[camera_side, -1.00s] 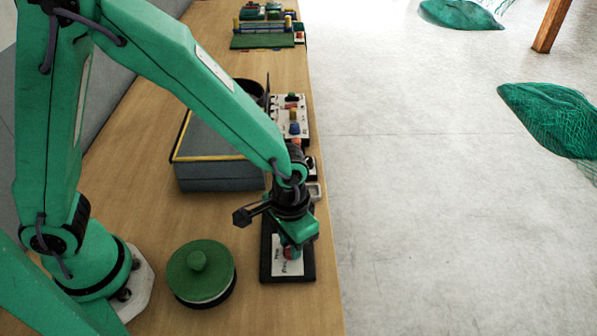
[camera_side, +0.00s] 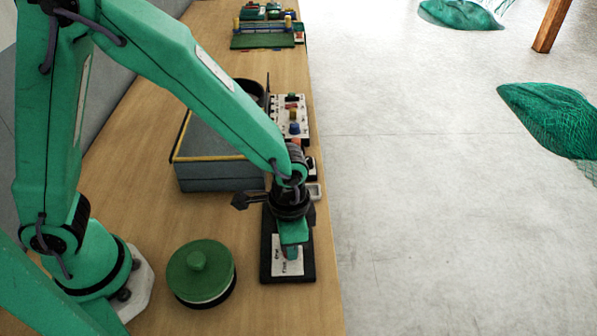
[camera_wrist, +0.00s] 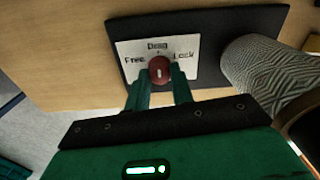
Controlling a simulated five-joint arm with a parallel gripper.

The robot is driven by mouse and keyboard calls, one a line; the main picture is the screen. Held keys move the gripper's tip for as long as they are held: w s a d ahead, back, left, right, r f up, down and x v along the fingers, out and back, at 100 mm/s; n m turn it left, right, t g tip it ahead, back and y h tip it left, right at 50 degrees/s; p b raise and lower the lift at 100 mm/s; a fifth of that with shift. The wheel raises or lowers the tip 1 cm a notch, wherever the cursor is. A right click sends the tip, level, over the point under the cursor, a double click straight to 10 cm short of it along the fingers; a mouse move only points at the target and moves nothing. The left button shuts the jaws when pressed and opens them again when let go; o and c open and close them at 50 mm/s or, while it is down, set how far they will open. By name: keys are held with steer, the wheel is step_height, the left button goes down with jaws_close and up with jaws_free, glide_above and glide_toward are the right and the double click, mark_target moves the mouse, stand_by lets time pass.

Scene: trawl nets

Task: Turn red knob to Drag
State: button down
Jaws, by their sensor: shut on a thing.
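The red knob (camera_wrist: 159,69) sits on a white label plate (camera_wrist: 200,47) on a black panel (camera_wrist: 268,22). In the wrist view the plate reads Free at left, Drag at top and Lock at right. A small pale mark shows on the knob's face, but its pointing direction is hard to tell. My gripper (camera_wrist: 157,80) is shut on the knob, one finger on each side. In the side view my gripper (camera_side: 292,252) points down over the black panel (camera_side: 306,268), and its fingers mostly hide the knob.
A green round lidded pot (camera_side: 200,272) stands left of the panel. Behind are a grey box with yellow trim (camera_side: 222,178) and a white control panel (camera_side: 303,105). A grey patterned cylinder (camera_wrist: 262,68) shows right of the panel in the wrist view. The table's right edge is close.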

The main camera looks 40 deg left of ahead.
steer(key=c, duration=1.2)
jaws_free()
steer(key=shift+r, duration=0.1)
steer(key=shift+r, duration=3.8)
